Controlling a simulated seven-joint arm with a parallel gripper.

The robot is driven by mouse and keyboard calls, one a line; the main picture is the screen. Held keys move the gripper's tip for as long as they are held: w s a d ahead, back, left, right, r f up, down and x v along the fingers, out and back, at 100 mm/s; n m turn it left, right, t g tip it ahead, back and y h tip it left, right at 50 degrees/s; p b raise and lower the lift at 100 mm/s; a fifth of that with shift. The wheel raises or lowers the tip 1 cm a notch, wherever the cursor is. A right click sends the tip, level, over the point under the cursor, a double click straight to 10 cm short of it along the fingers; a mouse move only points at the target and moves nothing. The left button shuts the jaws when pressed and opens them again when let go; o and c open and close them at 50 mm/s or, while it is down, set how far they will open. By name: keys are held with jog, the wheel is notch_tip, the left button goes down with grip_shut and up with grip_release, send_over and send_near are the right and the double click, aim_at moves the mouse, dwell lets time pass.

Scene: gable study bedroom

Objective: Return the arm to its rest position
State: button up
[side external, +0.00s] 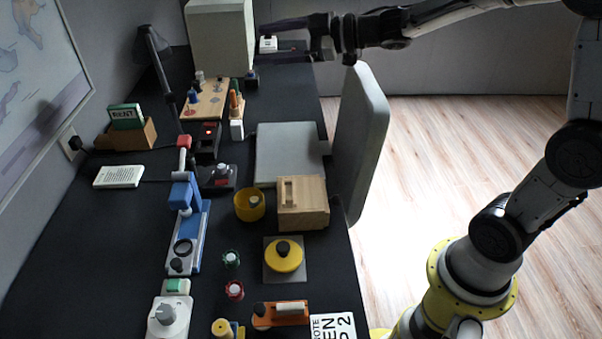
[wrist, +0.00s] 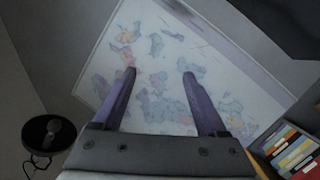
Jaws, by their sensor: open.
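My gripper (side external: 285,40) is at the top of the side external view, raised over the far end of the dark desk (side external: 130,230) and pointing left. Its two fingers also show in the wrist view (wrist: 160,75), spread apart with nothing between them. The wrist view faces a framed map (wrist: 165,60) on the wall. My arm reaches in from the right, bent above the wooden floor.
A grey upright panel (side external: 361,135) stands at the desk's right edge below my forearm. A pale box (side external: 222,38) stands left of my gripper. A desk lamp (side external: 155,55), a wooden box (side external: 303,204) and several small objects occupy the desk. The floor (side external: 450,150) is clear.

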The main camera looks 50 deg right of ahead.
jog(key=s+d+r+m+t+h, duration=0.1)
jog(key=s+d+r+m+h, duration=0.1)
jog(key=s+r+m+h, duration=0.3)
jog(key=s+d+r+m+t+h, duration=0.1)
jog(key=s+d+r+m+h, duration=0.15)
jog(key=s, duration=0.45)
jog(key=s+a+f+m+g, duration=0.1)
jog(key=s+f+m+g, duration=0.3)
jog(key=s+f+g, duration=0.6)
jog(key=s+f, duration=0.8)
jog(key=s, duration=0.1)
jog(key=shift+s, duration=0.25)
jog(key=shift+m, duration=0.25)
